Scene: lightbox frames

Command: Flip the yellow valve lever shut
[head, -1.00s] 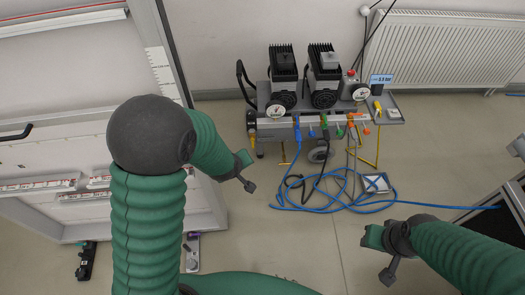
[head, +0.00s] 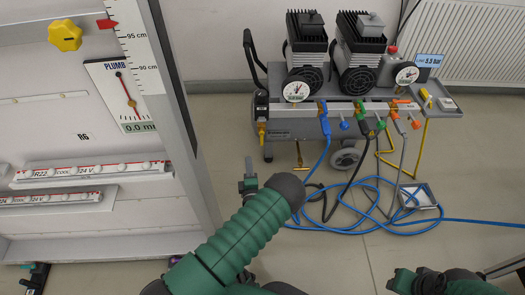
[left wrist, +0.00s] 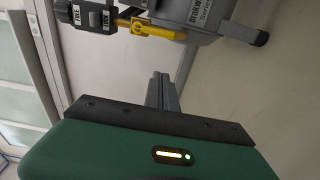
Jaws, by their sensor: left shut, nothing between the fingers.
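The yellow valve lever (left wrist: 158,30) shows at the top of the left wrist view, beside a dark labelled knob (left wrist: 85,15) and a brass fitting. In the head view it is the small yellow piece (head: 262,131) on the left end of the compressor. My left gripper (head: 249,166) is in front of and below that end, partly hidden by its own arm. In the left wrist view its fingers (left wrist: 161,78) are together and empty, apart from the lever. My right gripper (head: 402,281) is at the bottom edge, partly cut off; its jaws are unclear.
The compressor (head: 320,128) carries gauges and several coloured valves. A blue hose (head: 345,229) lies coiled on the floor near a small tray (head: 417,203). A white panel (head: 45,130) with a yellow knob (head: 65,37) stands at left. Floor between panel and compressor is clear.

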